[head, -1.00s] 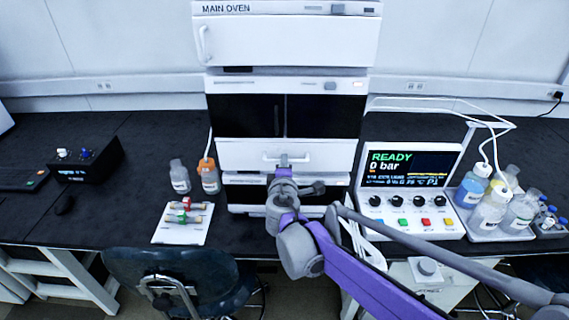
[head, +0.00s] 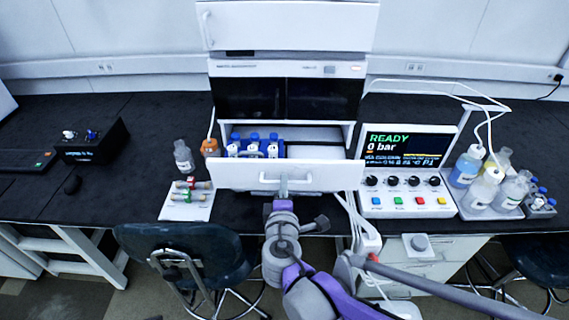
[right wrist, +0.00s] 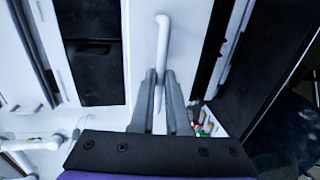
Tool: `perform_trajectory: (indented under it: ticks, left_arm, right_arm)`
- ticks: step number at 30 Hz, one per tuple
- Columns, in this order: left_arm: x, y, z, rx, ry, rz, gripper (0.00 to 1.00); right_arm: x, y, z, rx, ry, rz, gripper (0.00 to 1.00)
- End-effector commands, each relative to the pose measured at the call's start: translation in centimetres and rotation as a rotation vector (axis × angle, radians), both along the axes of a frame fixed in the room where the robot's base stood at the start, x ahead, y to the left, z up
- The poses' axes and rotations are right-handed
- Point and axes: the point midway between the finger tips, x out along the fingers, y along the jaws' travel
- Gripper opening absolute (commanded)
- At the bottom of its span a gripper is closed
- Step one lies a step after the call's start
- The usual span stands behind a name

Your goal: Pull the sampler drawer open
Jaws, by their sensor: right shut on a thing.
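The white sampler drawer (head: 235,177) stands pulled out from the stack in the head view. Its left part holds a blue rack (head: 268,149) with several white and blue-capped vials; its right part looks empty. My right gripper (head: 282,190) is at the middle of the drawer front, shut on the white bar handle (head: 300,179). In the right wrist view the two grey fingers (right wrist: 162,80) close around the handle (right wrist: 162,40). My left gripper is not in view.
Left of the stack stand a clear bottle (head: 183,157), an orange bottle (head: 210,147) and a white plate with columns (head: 187,212). Right of it are a control panel (head: 409,207) and a tray of bottles (head: 480,212). A dark chair (head: 185,250) stands in front.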

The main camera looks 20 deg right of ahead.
Motion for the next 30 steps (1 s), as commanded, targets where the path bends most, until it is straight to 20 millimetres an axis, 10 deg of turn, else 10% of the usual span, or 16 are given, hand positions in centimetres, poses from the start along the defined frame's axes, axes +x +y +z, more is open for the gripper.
perform_trajectory:
  ticks: [9,25,30]
  left_arm:
    - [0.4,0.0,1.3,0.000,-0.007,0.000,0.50]
    - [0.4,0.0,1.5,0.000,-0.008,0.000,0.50]
    - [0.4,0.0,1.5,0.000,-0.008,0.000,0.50]
  right_arm:
    - [-4.4,1.3,0.1,0.000,-0.001,0.002,0.00]
    - [-5.3,1.5,0.0,0.000,0.000,0.000,0.00]
    - [-5.3,1.5,0.0,0.000,0.000,0.000,0.40]
